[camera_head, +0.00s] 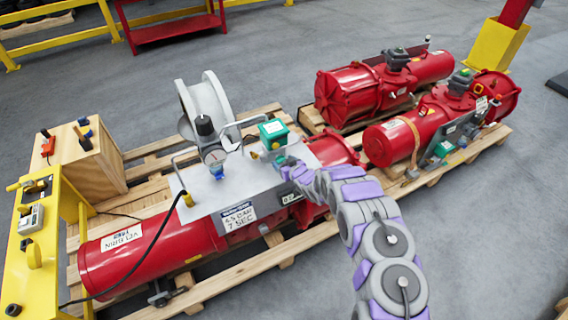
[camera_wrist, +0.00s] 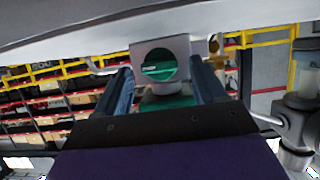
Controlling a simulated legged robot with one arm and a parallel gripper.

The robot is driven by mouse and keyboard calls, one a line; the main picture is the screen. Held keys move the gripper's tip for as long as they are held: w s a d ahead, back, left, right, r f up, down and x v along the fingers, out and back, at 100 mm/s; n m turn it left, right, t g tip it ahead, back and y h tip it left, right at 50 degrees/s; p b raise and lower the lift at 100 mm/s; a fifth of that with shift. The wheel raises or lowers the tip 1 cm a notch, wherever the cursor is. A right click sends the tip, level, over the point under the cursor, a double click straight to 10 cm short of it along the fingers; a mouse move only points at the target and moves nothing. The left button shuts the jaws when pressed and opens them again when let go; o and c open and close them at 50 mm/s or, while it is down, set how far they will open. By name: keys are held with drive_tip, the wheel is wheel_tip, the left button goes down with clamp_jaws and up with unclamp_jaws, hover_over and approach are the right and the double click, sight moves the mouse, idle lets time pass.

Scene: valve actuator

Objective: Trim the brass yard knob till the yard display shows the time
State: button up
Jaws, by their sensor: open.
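My gripper (camera_wrist: 162,82) is open in the wrist view. Its two fingers stand either side of a pale housing with a round green part (camera_wrist: 158,66), and nothing is clearly held. In the head view my gripper (camera_head: 284,163) is at the far end of my purple and grey arm, by a green-topped box (camera_head: 273,133) on the red actuator's grey plate. A small brass-coloured part (camera_wrist: 214,46) shows right of the housing; I cannot tell if it is the yard knob. A placard (camera_head: 239,216) reads "4.5 BAR 7 SEC". A small dark display (camera_head: 291,197) beside it is unreadable.
A yellow stand (camera_head: 36,255) and wooden crate (camera_head: 92,161) are at left. More red actuators (camera_head: 420,130) lie on a pallet at right.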

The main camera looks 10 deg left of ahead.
drive_tip(key=shift+c, duration=0.3)
drive_tip(key=c, duration=1)
drive_tip(key=n+b, duration=0.1)
drive_tip(key=n+t+h+b, duration=0.1)
drive_tip(key=n+b, duration=0.1)
drive_tip(key=shift+s+a+f+n+t+h, duration=0.2)
drive_tip(key=shift+s+a+n+t+h, duration=0.1)
drive_tip(key=shift+a+h, duration=0.1)
drive_tip(key=n+t, duration=0.1)
drive_tip(key=n+h, duration=0.1)
drive_tip(key=n, duration=0.1)
drive_tip(key=shift+s+a+f+n+t+b, duration=0.1)
drive_tip(key=shift+a+f+n+t+b, duration=0.1)
drive_tip(key=shift+n+t+b, duration=0.15)
